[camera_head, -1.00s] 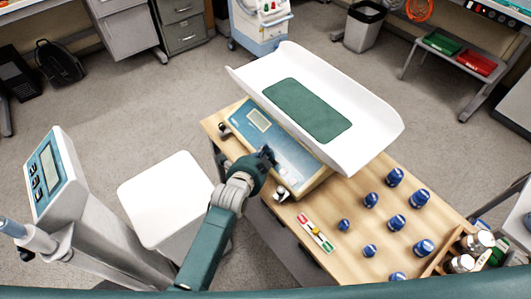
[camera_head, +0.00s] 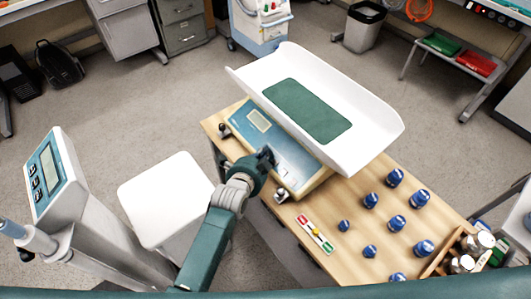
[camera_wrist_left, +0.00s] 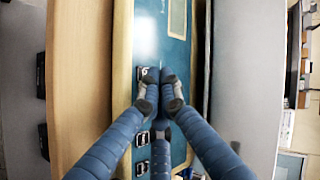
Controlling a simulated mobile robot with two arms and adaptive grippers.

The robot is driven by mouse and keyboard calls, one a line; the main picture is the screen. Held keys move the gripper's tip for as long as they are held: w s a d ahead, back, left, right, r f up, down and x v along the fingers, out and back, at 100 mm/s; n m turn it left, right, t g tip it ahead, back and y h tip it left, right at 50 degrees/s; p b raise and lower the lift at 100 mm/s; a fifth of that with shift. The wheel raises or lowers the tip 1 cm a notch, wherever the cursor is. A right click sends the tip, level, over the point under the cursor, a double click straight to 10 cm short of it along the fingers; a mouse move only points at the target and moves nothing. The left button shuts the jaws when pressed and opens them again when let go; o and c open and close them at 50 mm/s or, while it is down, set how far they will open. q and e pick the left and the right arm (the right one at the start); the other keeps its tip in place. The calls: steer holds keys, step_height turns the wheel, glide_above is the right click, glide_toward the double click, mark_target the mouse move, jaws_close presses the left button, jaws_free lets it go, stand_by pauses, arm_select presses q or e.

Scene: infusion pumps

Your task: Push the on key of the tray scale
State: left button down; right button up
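The tray scale has a white curved tray (camera_head: 365,135) with a green mat, above a blue front panel (camera_head: 285,150) with a small display (camera_head: 258,120). My left gripper (camera_head: 266,158) is over the lower part of this panel. In the left wrist view its fingertips (camera_wrist_left: 160,78) are drawn together, with nothing seen between them. They point at the blue panel (camera_wrist_left: 178,60), close beside a small dark key (camera_wrist_left: 142,72). Two more keys (camera_wrist_left: 142,138) lie in line below it. I cannot tell whether the fingertips touch the panel. My right gripper is not in view.
The scale stands on a wooden table (camera_head: 300,232). A second scale with a display head (camera_head: 52,178) and white platform (camera_head: 166,200) stands left.

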arm_select(q)
steer(key=shift+f, duration=0.15)
steer(key=shift+w+d+f, duration=0.1)
steer(key=shift+d+f, duration=0.05)
steer(key=shift+f, duration=0.15)
steer(key=shift+f+b, duration=0.1)
steer(key=shift+b, duration=0.2)
stand_by(0.3)
steer(key=shift+a+r+p, duration=0.2)
steer(key=shift+r+p, duration=0.35)
steer(key=shift+p, duration=0.35)
steer(key=shift+s+a+r+p, duration=0.1)
steer(key=shift+s+r+p, duration=0.1)
steer(key=shift+r+p, duration=0.45)
steer(key=r+p, duration=0.1)
steer(key=s+a+r+p, duration=0.1)
steer(key=p, duration=0.1)
steer(key=r+p, duration=0.2)
steer(key=shift+s+a+r, duration=0.1)
steer(key=shift+s+a, duration=0.05)
steer(key=shift+a, duration=0.2)
